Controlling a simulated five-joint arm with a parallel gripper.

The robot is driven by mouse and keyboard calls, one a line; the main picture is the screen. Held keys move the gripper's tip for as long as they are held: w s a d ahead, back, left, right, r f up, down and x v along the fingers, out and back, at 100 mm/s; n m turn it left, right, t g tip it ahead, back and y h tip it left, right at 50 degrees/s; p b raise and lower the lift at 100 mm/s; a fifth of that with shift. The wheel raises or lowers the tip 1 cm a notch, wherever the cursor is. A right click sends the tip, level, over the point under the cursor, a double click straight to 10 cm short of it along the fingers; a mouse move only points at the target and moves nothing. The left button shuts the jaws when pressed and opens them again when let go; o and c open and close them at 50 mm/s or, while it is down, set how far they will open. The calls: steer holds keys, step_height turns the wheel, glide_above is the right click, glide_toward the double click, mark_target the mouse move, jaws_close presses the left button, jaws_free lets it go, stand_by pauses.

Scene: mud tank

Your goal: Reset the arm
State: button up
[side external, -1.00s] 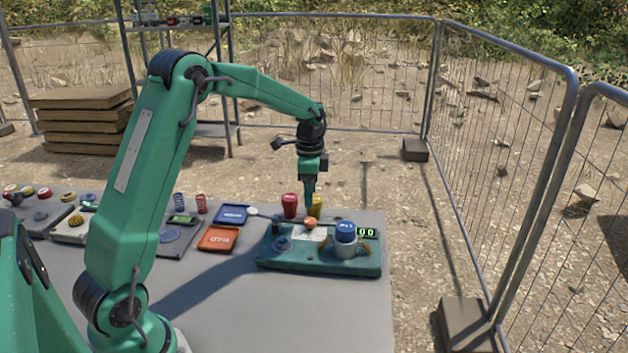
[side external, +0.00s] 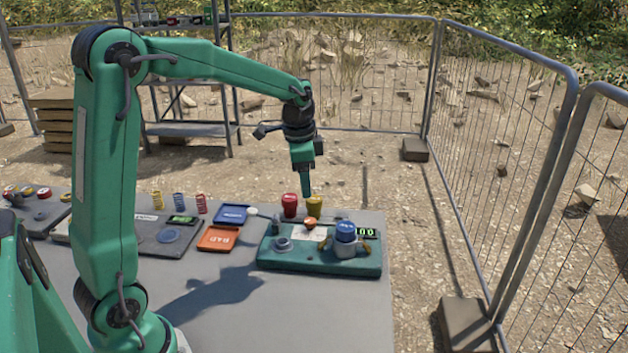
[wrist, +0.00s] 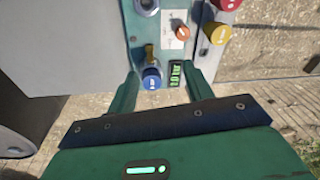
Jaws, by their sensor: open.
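My gripper (side external: 307,188) hangs over the back of the green test panel (side external: 320,262), its tips above the panel and near the red and yellow caps. In the wrist view my gripper (wrist: 165,88) shows its two green fingers apart, with nothing held between them. The panel's blue-capped part (side external: 345,231) stands upright beside a lit green display (side external: 367,232). In the wrist view the blue cap (wrist: 152,78) and the display (wrist: 177,76) appear beyond and between the fingers.
A red cap (side external: 289,205) and a yellow cap (side external: 314,206) stand behind the panel. Blue (side external: 231,214) and orange (side external: 217,238) trays lie to its left, with several small springs behind. The grey table (side external: 290,315) is clear in front. Wire fencing (side external: 510,150) stands to the right.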

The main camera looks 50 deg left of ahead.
steer(key=s+d+r+n+t, duration=0.2)
steer(key=s+d+n, duration=0.1)
steer(key=s, duration=0.7)
steer(key=s+d+r+n+t, duration=0.2)
steer(key=s+d, duration=0.4)
steer(key=s, duration=0.4)
steer(key=shift+s+d+r+n, duration=0.25)
steer(key=shift+s+r+n, duration=0.1)
steer(key=shift+n, duration=0.35)
